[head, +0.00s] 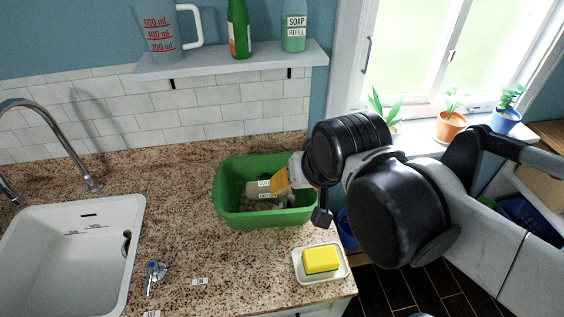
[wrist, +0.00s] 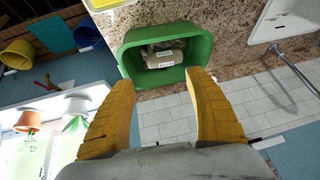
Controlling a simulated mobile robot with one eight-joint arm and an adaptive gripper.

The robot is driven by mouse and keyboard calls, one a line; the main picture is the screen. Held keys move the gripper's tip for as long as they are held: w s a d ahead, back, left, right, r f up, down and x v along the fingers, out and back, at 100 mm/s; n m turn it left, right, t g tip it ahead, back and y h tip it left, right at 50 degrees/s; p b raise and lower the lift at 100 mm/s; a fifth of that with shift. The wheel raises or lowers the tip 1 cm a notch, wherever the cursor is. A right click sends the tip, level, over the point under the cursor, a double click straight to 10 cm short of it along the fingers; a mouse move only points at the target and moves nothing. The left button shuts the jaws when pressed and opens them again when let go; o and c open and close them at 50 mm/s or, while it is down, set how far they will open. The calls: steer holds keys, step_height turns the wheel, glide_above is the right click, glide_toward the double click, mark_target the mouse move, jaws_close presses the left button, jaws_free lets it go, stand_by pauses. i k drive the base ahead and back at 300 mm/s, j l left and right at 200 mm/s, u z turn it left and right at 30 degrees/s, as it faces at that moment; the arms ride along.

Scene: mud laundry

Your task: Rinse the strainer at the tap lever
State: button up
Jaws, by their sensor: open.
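The tap lever (head: 153,272) is a small metal lever with a blue mark, on the counter right of the white sink (head: 117,212). A small "ON" label (head: 199,281) lies to its right. The curved metal faucet (head: 62,140) rises behind the sink. I cannot make out a strainer in either view. A green tub (head: 222,192) holds a beige labelled item (head: 258,189) and greyish lumps; the tub also shows in the wrist view (wrist: 203,47). My gripper (wrist: 160,78) is open and empty, its yellow fingers pointing toward the tub. In the head view its fingers partly overlap the tub's right side.
A yellow sponge (head: 320,260) sits on a white dish (head: 342,271) near the counter's front right corner. A shelf (head: 235,61) above holds a measuring jug (head: 163,35) and bottles. Potted plants stand on the windowsill. The counter between sink and tub is mostly clear.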

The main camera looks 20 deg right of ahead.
mark_target(153, 266)
steer(key=u, duration=1.35)
